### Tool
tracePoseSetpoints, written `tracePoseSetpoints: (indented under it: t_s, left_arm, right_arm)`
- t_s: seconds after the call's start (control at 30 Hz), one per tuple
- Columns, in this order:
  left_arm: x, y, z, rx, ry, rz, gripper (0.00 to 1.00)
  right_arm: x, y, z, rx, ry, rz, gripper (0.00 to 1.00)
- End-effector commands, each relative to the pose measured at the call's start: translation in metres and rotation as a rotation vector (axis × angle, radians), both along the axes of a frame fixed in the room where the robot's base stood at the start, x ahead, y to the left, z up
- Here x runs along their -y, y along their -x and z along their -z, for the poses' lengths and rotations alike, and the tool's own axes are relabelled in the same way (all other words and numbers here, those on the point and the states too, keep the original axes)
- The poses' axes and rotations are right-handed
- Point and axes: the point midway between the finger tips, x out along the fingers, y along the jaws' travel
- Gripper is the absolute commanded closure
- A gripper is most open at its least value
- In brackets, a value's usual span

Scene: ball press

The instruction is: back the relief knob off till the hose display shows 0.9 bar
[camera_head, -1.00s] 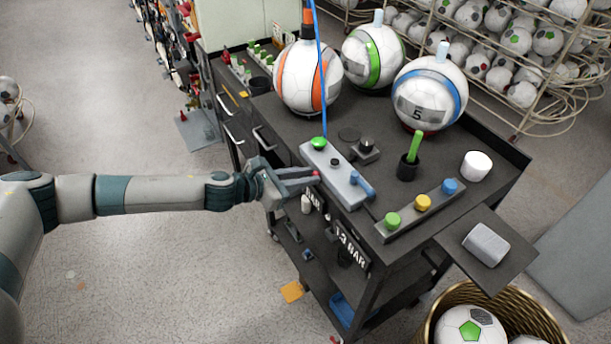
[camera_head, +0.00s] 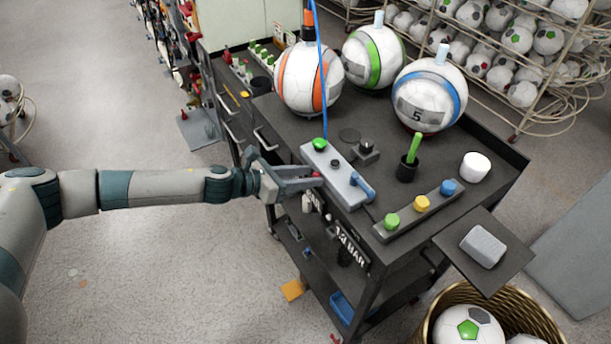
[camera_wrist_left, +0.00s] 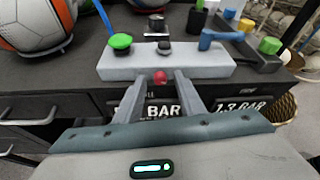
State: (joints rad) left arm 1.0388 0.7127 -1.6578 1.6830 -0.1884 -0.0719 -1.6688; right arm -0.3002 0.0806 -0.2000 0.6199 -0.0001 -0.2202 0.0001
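A pale grey hose block (camera_head: 336,176) lies along the cart's near edge, with a green knob (camera_head: 320,144), a small black knob and a blue lever (camera_head: 361,186) on it. A small red knob (camera_wrist_left: 160,77) sticks out of its front face. My left gripper (camera_wrist_left: 157,82) is open, its fingertips on either side of the red knob with a gap at each side. Two displays are on the cart's front: the right one (camera_wrist_left: 241,106) reads 1.3 BAR; the left one (camera_wrist_left: 150,111) ends in BAR, its digits hidden by a finger. The right gripper is out of view.
Three striped balls, including an orange one (camera_head: 307,80) and a blue one (camera_head: 430,95), stand behind the block. A blue hose (camera_head: 322,75) rises from it. A bar with green, yellow and blue buttons (camera_head: 421,203) lies to the right. Open floor is left of the cart.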

Motion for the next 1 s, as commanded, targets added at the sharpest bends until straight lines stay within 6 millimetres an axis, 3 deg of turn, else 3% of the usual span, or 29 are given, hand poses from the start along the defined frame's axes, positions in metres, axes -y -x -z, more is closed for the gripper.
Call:
tracePoseSetpoints:
  t_s: [0.43,1.0]
  left_arm:
    - [-0.014,0.008,-0.004,0.0,-0.001,-0.001,0.64]
    - [-0.088,0.054,-0.04,0.002,-0.002,-0.003,0.64]
  right_arm:
    - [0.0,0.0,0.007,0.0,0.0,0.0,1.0]
    - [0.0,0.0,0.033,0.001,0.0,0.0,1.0]
